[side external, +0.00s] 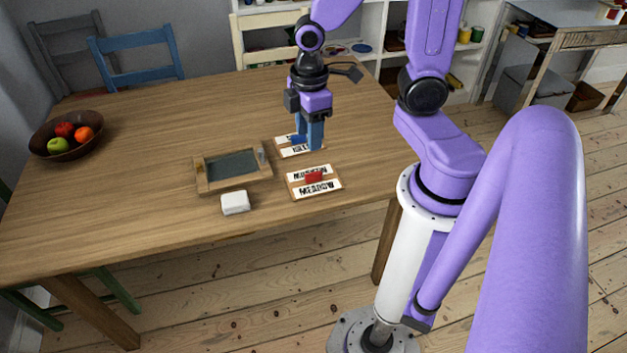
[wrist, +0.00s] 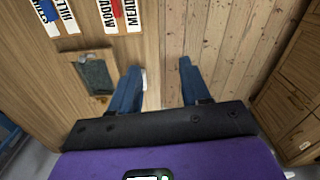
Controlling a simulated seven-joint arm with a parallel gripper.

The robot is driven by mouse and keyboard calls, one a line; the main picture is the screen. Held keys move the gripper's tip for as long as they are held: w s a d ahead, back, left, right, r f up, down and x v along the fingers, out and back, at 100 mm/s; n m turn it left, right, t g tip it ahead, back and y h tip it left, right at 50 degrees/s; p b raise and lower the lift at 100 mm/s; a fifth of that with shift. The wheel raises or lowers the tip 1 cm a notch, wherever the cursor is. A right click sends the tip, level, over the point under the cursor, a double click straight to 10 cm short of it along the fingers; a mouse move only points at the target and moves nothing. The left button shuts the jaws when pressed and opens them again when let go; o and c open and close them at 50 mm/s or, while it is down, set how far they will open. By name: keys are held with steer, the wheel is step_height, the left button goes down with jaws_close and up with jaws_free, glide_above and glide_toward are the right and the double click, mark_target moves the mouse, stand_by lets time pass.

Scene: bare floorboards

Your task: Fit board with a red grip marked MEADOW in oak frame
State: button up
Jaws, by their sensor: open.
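The board with a red grip marked MEADOW (side external: 327,189) lies flat on the table, right of the oak frame (side external: 236,184). Its red grip (side external: 314,177) stands up at its middle; a second printed word is hard to read. In the wrist view the board (wrist: 131,18) is cut by the top edge, with the frame (wrist: 65,72) below it. The frame lies flat, with a dark grey recess and no board in it. My gripper (side external: 309,147) points down with blue fingers, overlapping the blue-gripped board in the side view. In the wrist view my gripper (wrist: 162,64) is open and empty.
A second board (side external: 286,153) with a blue grip lies behind the MEADOW board. A fruit bowl (side external: 66,146) stands at the far left. The table's middle left is clear.

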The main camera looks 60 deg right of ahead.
steer(key=w+d+f+m, duration=0.1)
steer(key=w+d+f, duration=0.35)
steer(key=d, duration=0.45)
glide_above(313, 173)
steer(key=shift+s+a+f, duration=0.1)
steer(key=shift+f, duration=3.15)
steer(key=shift+a+f, duration=0.1)
steer(key=shift+f, duration=3.1)
steer(key=shift+d+f, duration=0.2)
steer(key=shift+f, duration=2.45)
jaws_close()
